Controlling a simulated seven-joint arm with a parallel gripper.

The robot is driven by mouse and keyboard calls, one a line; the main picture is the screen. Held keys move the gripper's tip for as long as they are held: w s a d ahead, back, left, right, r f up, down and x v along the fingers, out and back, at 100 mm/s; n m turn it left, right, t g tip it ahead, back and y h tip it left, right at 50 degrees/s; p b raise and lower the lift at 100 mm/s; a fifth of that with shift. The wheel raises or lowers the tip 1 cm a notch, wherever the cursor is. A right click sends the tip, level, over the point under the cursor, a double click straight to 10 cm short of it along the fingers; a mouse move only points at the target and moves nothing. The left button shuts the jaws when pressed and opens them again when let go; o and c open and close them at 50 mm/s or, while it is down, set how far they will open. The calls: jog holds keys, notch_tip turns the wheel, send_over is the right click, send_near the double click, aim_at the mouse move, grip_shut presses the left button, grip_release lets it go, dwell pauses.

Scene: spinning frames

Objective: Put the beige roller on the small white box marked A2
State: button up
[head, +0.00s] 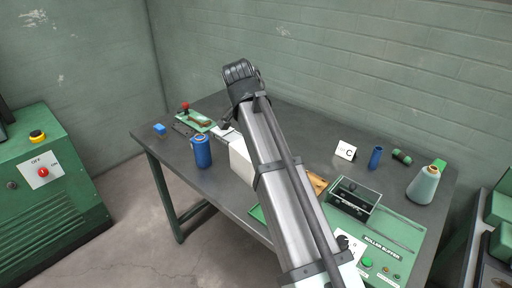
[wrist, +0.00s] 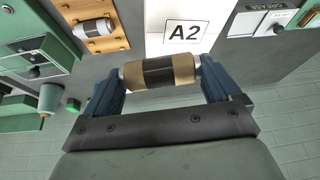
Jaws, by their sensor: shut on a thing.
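My gripper (wrist: 160,78) is shut on the beige roller (wrist: 184,67), which has a dark middle band and pale ends. The roller lies crosswise between the two blue fingers in the wrist view. The white box with the A2 label (wrist: 186,31) is just beyond the roller at the top of that view. I cannot tell whether the roller touches it. In the head view a white box (head: 241,160) shows left of my arm, partly hidden by it; its label is not visible. My gripper and the roller are hidden in the head view.
A wooden rack (wrist: 101,45) holds another roller (wrist: 92,28). A blue can (head: 202,151) stands left of the white box. On the right are an open dark box (head: 354,196), a C card (head: 345,150), a blue cylinder (head: 375,158) and a thread cone (head: 423,185). The table's back middle is clear.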

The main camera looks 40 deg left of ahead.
jog(key=w+a+r, duration=0.3)
jog(key=a, duration=0.2)
jog(key=shift+m+h, duration=0.3)
jog(key=shift+m, duration=0.1)
jog(key=shift+d+f, duration=0.1)
jog(key=shift+f, duration=4.85)
jog(key=shift+f, duration=0.15)
jog(key=o, duration=0.8)
jog(key=shift+o, duration=0.2)
jog(key=v, duration=1.2)
jog(key=shift+r, duration=0.2)
